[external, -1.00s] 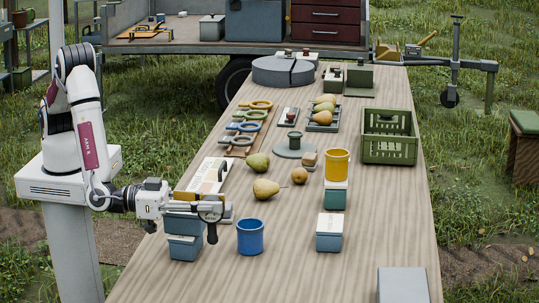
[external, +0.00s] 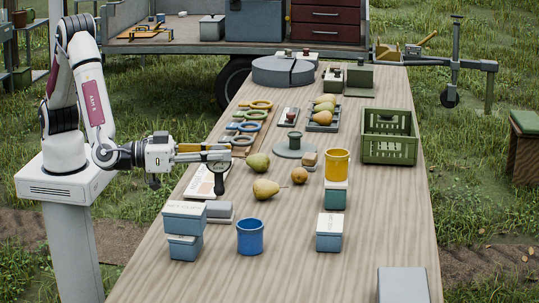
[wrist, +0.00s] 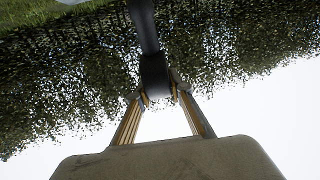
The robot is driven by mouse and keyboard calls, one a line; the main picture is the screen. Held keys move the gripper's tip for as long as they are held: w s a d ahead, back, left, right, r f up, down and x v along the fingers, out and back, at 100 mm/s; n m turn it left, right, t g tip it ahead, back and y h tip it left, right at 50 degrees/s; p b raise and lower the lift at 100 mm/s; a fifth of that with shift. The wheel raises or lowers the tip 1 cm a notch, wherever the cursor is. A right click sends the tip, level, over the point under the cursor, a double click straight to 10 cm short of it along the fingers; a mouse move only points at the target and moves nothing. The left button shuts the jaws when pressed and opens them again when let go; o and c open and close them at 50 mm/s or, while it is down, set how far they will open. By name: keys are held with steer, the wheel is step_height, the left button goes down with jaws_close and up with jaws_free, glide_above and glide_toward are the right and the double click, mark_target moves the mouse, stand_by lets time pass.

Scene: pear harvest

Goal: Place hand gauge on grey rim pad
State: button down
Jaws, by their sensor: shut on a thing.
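My gripper (external: 229,152) is shut on a dark hand gauge (external: 219,181), held above the left part of the table. The gauge hangs below the fingers, in front of a white board. In the wrist view the gauge (wrist: 155,75) is a dark piece between the fingertips, its narrow part running to the top edge. A low grey block with a lighter top (external: 219,211) lies beside the blue boxes, below and apart from the gauge. A round grey plate (external: 293,153) with a dark knob lies mid-table. I cannot tell which grey thing is the rim pad.
Stacked blue boxes (external: 184,220) and a blue cup (external: 250,237) stand at front left. Loose pears (external: 265,189) lie mid-table. A yellow cup (external: 337,164) sits on a box. A green crate (external: 389,147) is at right. Coloured rings (external: 247,127) lie behind. The front middle is clear.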

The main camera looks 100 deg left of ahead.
steer(key=s+a+n+g+y, duration=0.2)
steer(key=s+a+n+y, duration=0.15)
steer(key=a, duration=0.85)
steer(key=s+a+n+g+y, duration=0.3)
steer(key=a+y, duration=0.2)
steer(key=a, duration=0.8)
steer(key=shift+d+f, duration=0.2)
steer(key=shift+f, duration=1)
steer(key=shift+d+f, duration=0.15)
steer(key=shift+f, duration=1)
steer(key=shift+f, duration=2.9)
steer(key=shift+f, duration=0.1)
steer(key=shift+f, duration=2)
steer(key=shift+f, duration=0.1)
steer(key=c, duration=1.8)
jaws_free()
